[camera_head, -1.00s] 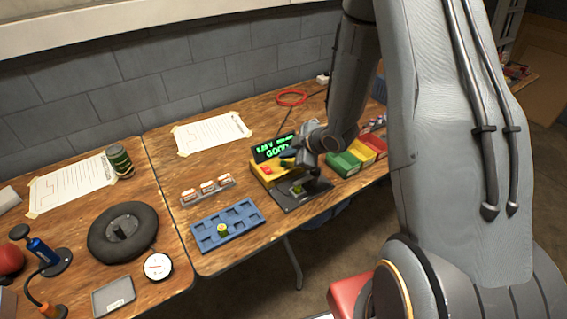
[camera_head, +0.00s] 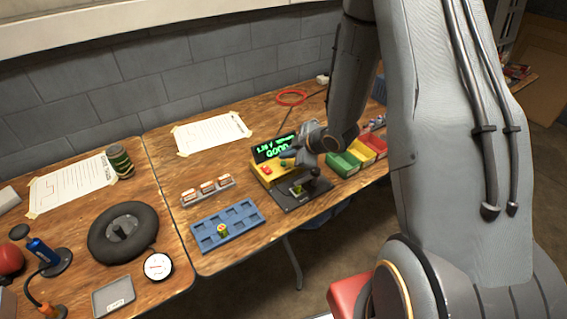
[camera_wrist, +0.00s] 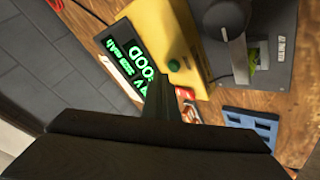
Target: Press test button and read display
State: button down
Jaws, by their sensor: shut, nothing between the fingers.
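The yellow tester (camera_head: 262,176) stands on the table with a black display (camera_head: 274,149) lit in green. In the wrist view the display (camera_wrist: 122,62) reads GOOD in large letters, turned sideways; the smaller line above is too small to read surely. A green button (camera_wrist: 174,66) sits on the yellow top, and a red button (camera_head: 266,170) shows at the left in the head view. My gripper (camera_wrist: 163,84) is shut and empty, its tips just beside the green button; I cannot tell whether they touch it. In the head view my gripper (camera_head: 288,154) is in front of the display's lower right.
A black clamp stand (camera_head: 298,197) with a cell in it is attached at the tester's right front. A blue tray (camera_head: 240,224) holds one cell. Green, yellow and red bins (camera_head: 343,164) stand close on the right. A paper sheet (camera_head: 205,134) lies behind.

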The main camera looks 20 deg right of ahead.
aim_at(286, 167)
jog(key=shift+f, duration=0.1)
jog(key=shift+f+b, duration=0.3)
jog(key=shift+f, duration=0.05)
jog(key=shift+f, duration=0.4)
dwell(0.9)
jog(key=shift+r, duration=0.1)
jog(key=shift+r+p, duration=0.45)
jog(key=shift+r, duration=0.3)
notch_tip(286, 167, up, 5)
jog(key=p, duration=0.4)
dwell(0.3)
dwell(0.7)
